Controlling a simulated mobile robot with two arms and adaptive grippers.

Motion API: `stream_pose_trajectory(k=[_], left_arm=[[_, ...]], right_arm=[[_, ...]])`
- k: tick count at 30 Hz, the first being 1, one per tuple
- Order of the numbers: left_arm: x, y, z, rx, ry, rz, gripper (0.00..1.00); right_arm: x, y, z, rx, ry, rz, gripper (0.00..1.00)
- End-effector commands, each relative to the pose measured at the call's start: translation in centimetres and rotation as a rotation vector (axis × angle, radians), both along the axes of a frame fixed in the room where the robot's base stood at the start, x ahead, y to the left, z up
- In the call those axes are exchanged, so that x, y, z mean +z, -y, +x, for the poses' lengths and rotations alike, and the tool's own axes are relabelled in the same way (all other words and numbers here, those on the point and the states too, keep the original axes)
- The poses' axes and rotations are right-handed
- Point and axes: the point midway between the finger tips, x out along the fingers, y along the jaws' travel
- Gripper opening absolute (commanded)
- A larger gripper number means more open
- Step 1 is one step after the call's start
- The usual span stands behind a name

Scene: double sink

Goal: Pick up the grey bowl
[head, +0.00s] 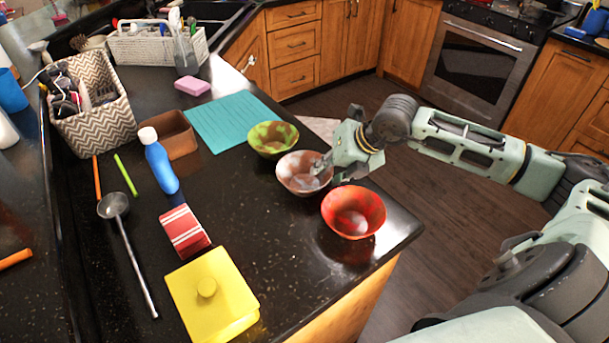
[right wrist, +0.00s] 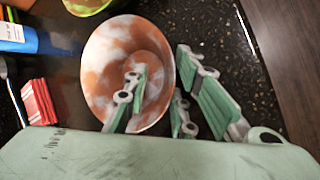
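The middle bowl of three, mottled grey-white and reddish brown (head: 295,163), stands upright on the dark counter. I take it as the grey bowl; it also fills the middle of the right wrist view (right wrist: 110,52). My right gripper (head: 330,174) is at the bowl's right rim. In the right wrist view its fingers (right wrist: 163,68) are apart, one over the bowl's inside and one outside past the rim. I cannot tell whether either finger touches the bowl. My left gripper is not in view.
A green bowl (head: 272,140) stands behind and a red bowl (head: 353,212) in front, both close by. A teal mat (head: 225,120), a blue bottle (head: 160,165), a red striped box (head: 184,231) and a yellow lidded box (head: 212,295) lie left. The counter's edge is just right.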

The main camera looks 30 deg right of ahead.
Motion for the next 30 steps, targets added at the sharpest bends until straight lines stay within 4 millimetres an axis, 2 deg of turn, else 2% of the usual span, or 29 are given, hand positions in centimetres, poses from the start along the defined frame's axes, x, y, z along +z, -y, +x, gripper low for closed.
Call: stream_pose_trajectory(k=[6,15,30], left_arm=[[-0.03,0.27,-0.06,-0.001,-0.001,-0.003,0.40],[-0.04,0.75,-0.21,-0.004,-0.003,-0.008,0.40],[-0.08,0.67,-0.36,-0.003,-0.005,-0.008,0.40]], right_arm=[[-0.08,0.03,0.04,0.000,0.001,-0.002,0.24],[-0.06,0.02,0.02,0.000,0.000,-0.001,0.00],[0.02,0.02,0.04,0.000,0.001,-0.001,0.00]])
